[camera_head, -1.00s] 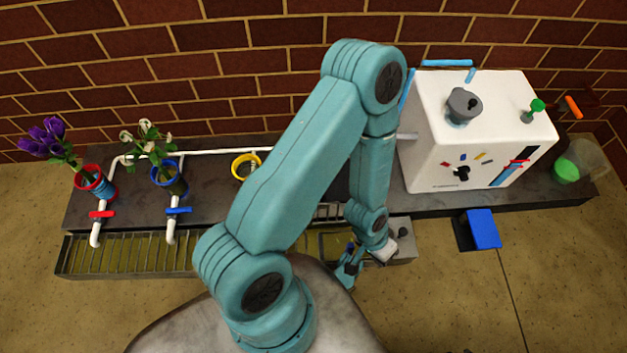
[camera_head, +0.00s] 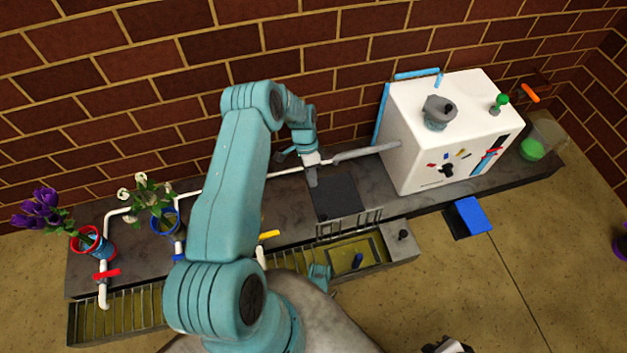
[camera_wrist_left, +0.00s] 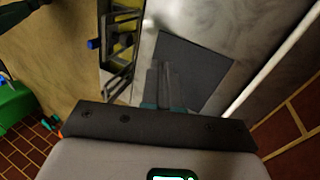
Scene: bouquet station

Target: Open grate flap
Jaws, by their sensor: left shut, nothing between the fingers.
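A slatted black grate piece (camera_head: 348,222) shows at the bench's front edge, behind the right part of the trough. Below it, the trough is open to view, with a dark frame and a small blue handle (camera_head: 357,260). The grate's black bars (camera_wrist_left: 120,45) and the blue handle (camera_wrist_left: 93,43) also show in the left wrist view. I cannot tell surely whether this piece is upright. My left gripper (camera_head: 312,180) is shut and empty, pointing down beside a dark square panel (camera_head: 335,197) on the bench, apart from the grate.
A white machine (camera_head: 450,130) stands on the right of the bench, with a grey spout reaching left. Vases of purple flowers (camera_head: 42,212) and white flowers (camera_head: 140,195) stand at left, by white pipes. A blue pedal (camera_head: 472,215) is near the floor. A brick wall closes the back.

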